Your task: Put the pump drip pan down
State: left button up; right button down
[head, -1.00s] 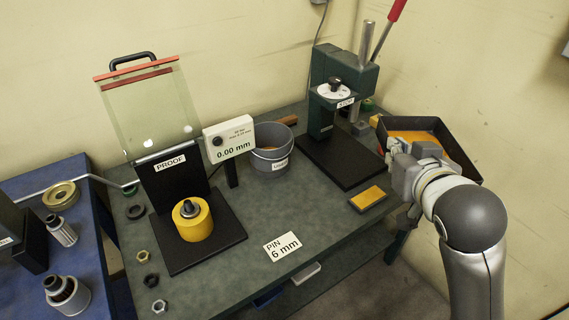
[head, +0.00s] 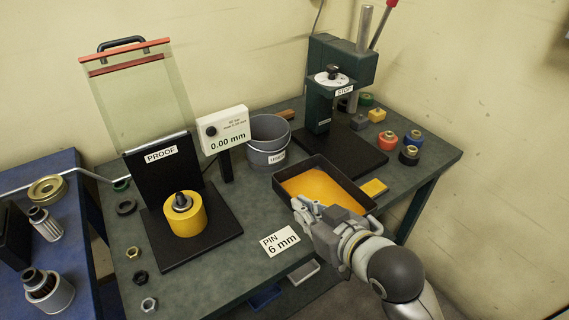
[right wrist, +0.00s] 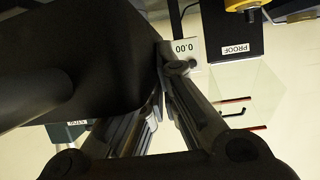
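The drip pan (head: 342,183) is a black rectangular tray with an orange-yellow inside. In the head view it is over the bench's front middle, between the grey bucket and the small yellow block. My right gripper (head: 306,207) is shut on its near wall. In the right wrist view the pan (right wrist: 85,60) is a large dark shape at left, beside the fingers (right wrist: 165,75). It looks roughly level and close to the bench top; I cannot tell whether it touches. My left gripper is not in view.
The grey bucket (head: 268,142) stands just behind the pan, and the press (head: 335,85) stands behind right. The "PIN 6 mm" card (head: 280,241) lies in front left. Several coloured rings sit far right.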

aim_at(294, 192)
jog(key=shift+w+a+f, duration=0.25)
jog(key=shift+w+a, duration=0.05)
jog(key=shift+w, duration=0.05)
jog(key=w+f, duration=0.1)
jog(key=w, duration=0.1)
jog(key=w+a+f, duration=0.1)
jog(key=w, duration=0.2)
jog(key=w+f, duration=0.1)
jog(key=w, duration=0.2)
jog(key=shift+w+a+f, duration=0.1)
jog(key=shift+a+f, duration=0.1)
jog(key=shift+f, duration=0.15)
jog(key=w+f, duration=0.2)
jog(key=f, duration=0.1)
jog(key=w+f, duration=0.1)
jog(key=shift+w+a+f, duration=0.35)
jog(key=shift+w, duration=0.05)
jog(key=shift+w+f, duration=0.5)
jog(key=shift+f, duration=1.65)
jog(key=c, duration=2.2)
grip_release()
jog(key=shift+f, duration=0.25)
jog(key=o, duration=0.6)
jog(key=shift+s+r, duration=0.1)
jog(key=shift+c, duration=0.2)
